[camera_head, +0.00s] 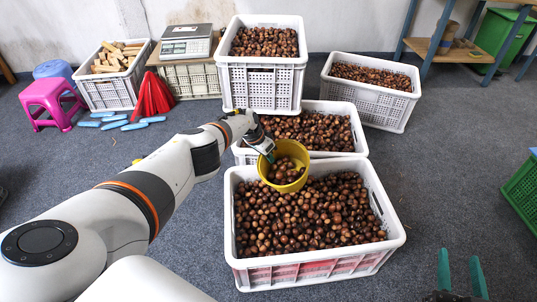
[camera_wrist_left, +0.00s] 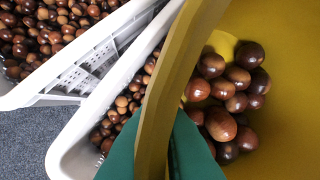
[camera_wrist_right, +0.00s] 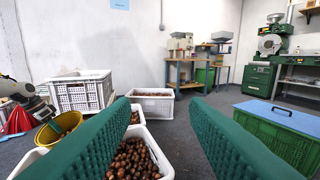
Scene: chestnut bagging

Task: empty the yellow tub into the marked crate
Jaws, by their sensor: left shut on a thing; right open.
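The yellow tub (camera_head: 291,150) is above the back left part of the front white crate (camera_head: 396,238), tilted, with several chestnuts inside. My left gripper (camera_head: 268,155) is shut on the tub's rim. In the left wrist view its green fingers (camera_wrist_left: 168,150) pinch the yellow wall (camera_wrist_left: 290,115), and chestnuts (camera_wrist_left: 235,95) lie inside. The front crate is full of chestnuts and has red panels on its front side; I cannot tell whether these are the mark. My right gripper (camera_head: 460,278) is open and empty at the lower right, also in the right wrist view (camera_wrist_right: 165,115).
Behind stand a second chestnut crate (camera_head: 361,146), a raised crate (camera_head: 262,88) and a right-hand crate (camera_head: 380,112). A wood-block crate (camera_head: 110,95), scale (camera_head: 186,42) and pink stool (camera_head: 48,95) are at left. A green crate (camera_head: 524,190) is at right.

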